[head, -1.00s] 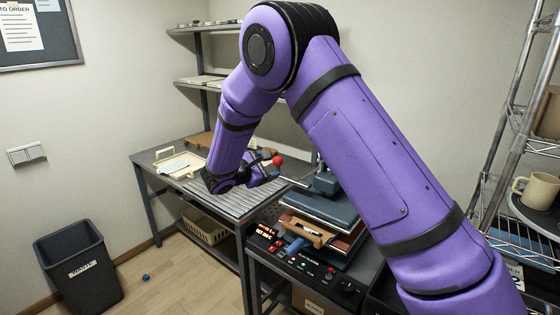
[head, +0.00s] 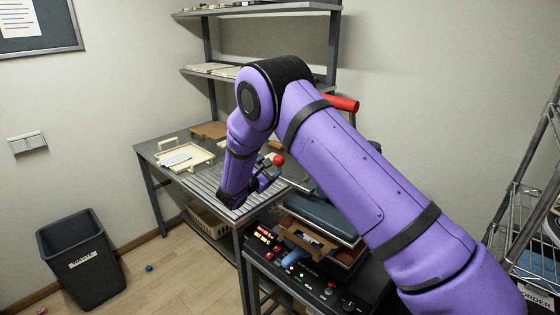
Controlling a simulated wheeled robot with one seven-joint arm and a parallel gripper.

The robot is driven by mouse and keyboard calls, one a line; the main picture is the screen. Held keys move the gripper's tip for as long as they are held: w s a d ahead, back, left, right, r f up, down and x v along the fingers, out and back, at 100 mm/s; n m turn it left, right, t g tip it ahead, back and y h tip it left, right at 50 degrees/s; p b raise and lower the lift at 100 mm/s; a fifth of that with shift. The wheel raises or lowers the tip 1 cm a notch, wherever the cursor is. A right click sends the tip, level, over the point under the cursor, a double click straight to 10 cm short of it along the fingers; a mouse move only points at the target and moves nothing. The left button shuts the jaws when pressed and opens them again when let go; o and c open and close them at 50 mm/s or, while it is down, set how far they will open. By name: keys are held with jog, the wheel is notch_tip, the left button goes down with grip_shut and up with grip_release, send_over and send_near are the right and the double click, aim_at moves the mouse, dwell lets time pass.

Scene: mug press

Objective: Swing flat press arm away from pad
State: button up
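The flat press (head: 325,218) stands on the dark bench, with its blue-grey upper plate over a lower part that shows reddish-brown at its edge. Its front has a lit display and a black control panel. A thin lever with a red ball knob (head: 278,160) reaches left from the press top. My gripper (head: 264,176) is at the lever's left end, close by the knob. It is small and partly hidden, so I cannot tell whether it grips the lever. My purple arm hides the right and rear of the press. The pad is not clearly visible.
A table (head: 150,148) at back left holds a cream tray (head: 207,158) and a slatted top. Shelves (head: 235,72) rise behind it. A red cylinder end (head: 342,103) shows behind my arm. A dark bin (head: 80,258) stands on the floor at left. A wire rack (head: 525,215) is at right.

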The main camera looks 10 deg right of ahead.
aim_at(275, 163)
jog(key=x, duration=0.7)
